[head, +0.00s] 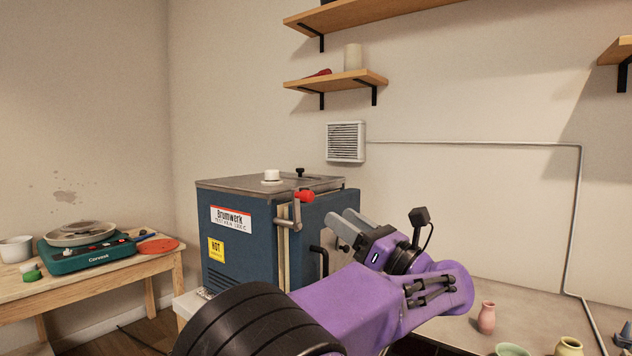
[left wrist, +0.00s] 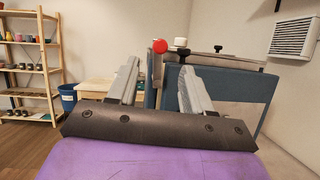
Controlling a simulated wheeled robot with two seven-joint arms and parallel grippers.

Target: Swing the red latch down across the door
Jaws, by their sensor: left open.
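The blue kiln (head: 238,262) stands left of centre in the head view. Its latch (head: 297,212) is a grey metal arm with a red knob (head: 305,195) at its upper end, near the top front corner. The latch stands raised. The blue door (head: 308,232) faces right, partly hidden by my left arm; a pale strip shows between it and the body. My left gripper (head: 347,228) is open and empty, in front of the door, right of and below the knob. In the left wrist view, the red knob (left wrist: 160,46) appears beyond the open fingers (left wrist: 158,70), apart from them. My right gripper is out of view.
A black handle (head: 322,254) sticks out from the door. A wooden table (head: 100,283) with a teal wheel (head: 88,252) stands left. Small vases, including a pink one (head: 487,317), stand lower right. A shelf (head: 340,79) hangs above the kiln.

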